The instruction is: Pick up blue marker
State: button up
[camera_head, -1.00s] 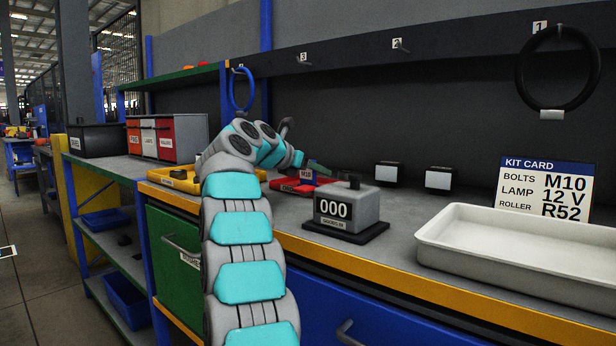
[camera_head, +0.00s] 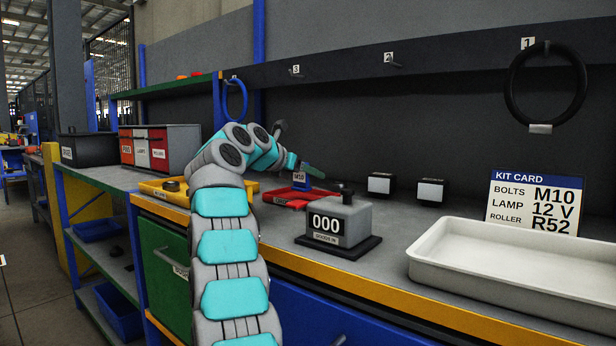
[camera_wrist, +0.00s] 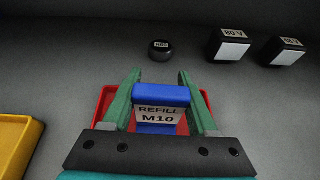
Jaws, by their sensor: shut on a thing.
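The blue marker (camera_wrist: 162,94) is a blue block with a white label reading REFILL M10. In the wrist view it stands between the two green fingers of my gripper (camera_wrist: 164,84), which is shut on it. In the head view my gripper (camera_head: 312,169) is at the end of the arm over the red tray (camera_head: 278,199), with the marker's M10 label (camera_head: 299,177) showing beneath the fingers. The red tray also shows behind the marker in the wrist view (camera_wrist: 106,98). The marker looks raised above the tray, but its lower end is partly hidden.
A scale reading 000 (camera_head: 326,226) stands right of the red tray. A yellow tray (camera_head: 160,193) lies to the left. Two dark blocks (camera_head: 381,184) (camera_head: 432,191) stand behind. A white tray (camera_head: 440,270) fills the right of the bench, before a kit card (camera_head: 533,203).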

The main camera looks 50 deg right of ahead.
jog(key=shift+r, duration=0.5)
jog(key=shift+s+a+f+b, duration=0.15)
jog(key=shift+a+f+b, duration=0.05)
jog(key=shift+a+b, duration=0.1)
jog(key=s+a+b, duration=0.3)
jog(key=s+a+r+b, duration=0.1)
jog(key=s+a+b, duration=0.1)
jog(key=s, duration=0.2)
jog(key=s+a+b, duration=0.3)
jog(key=shift+s+a+r+b, duration=0.15)
jog(key=shift+a+r+b, duration=0.05)
jog(key=shift+a+b, duration=0.15)
jog(key=shift+s+a+r, duration=0.2)
jog(key=shift+s+a, duration=0.4)
jog(key=shift+s, duration=0.15)
